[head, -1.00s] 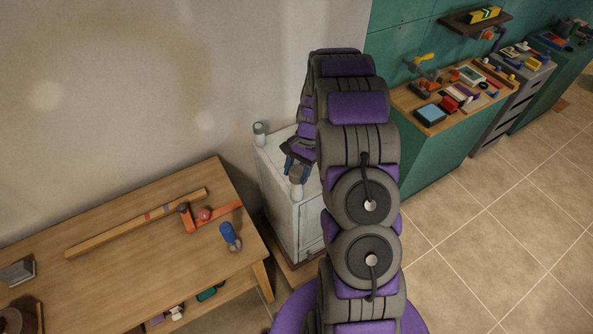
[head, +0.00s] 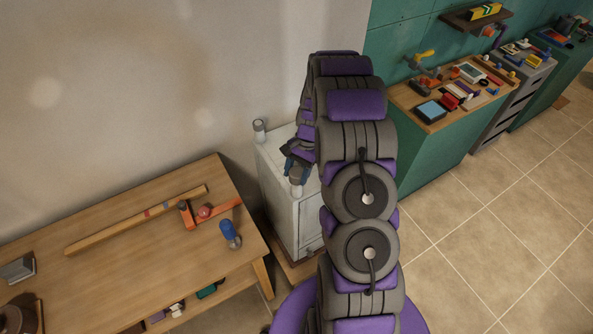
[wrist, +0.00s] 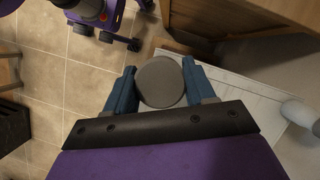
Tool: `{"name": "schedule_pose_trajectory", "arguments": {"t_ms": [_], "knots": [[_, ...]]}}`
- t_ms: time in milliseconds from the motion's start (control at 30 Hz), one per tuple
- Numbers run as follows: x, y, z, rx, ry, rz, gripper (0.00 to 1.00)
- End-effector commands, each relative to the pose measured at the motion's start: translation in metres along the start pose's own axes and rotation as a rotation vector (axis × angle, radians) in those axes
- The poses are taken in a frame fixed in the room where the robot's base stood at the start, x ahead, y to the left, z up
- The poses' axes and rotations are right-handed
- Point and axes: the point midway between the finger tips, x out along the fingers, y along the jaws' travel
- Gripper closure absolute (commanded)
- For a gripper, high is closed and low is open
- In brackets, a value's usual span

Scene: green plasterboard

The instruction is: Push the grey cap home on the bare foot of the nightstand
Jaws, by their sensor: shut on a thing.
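The white nightstand (head: 278,190) stands with its feet pointing up, beside the wall. My gripper (head: 297,171) is shut on the grey cap (wrist: 160,83), which sits between the two blue fingers in the wrist view. In the head view the grey cap (head: 297,175) is at the top of the near foot (head: 297,190), in line with it. I cannot tell how far it sits on the foot. The far left foot (head: 259,135) has a grey top. My arm hides the right part of the nightstand.
A wooden workbench (head: 120,250) stands to the left, with a wooden bar, an orange clamp and a blue-handled tool on it. A green cabinet (head: 430,150) with a cluttered top stands to the right. Tiled floor is open at the lower right.

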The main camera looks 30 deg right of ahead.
Motion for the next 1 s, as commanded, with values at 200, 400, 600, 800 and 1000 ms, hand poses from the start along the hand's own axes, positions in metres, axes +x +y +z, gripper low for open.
{"name": "schedule_pose_trajectory", "arguments": {"t_ms": [200, 400, 600, 800, 1000], "knots": [[0.006, 0.0, -0.002, 0.0, 0.0, 0.0, 0.75], [0.011, 0.0, -0.005, 0.0, 0.0, 0.0, 0.75], [0.016, 0.0, -0.007, 0.0, 0.0, 0.0, 0.75], [0.021, 0.0, -0.009, 0.0, 0.001, 0.0, 0.75], [0.02, 0.0, -0.009, 0.0, 0.001, -0.001, 0.28]]}}
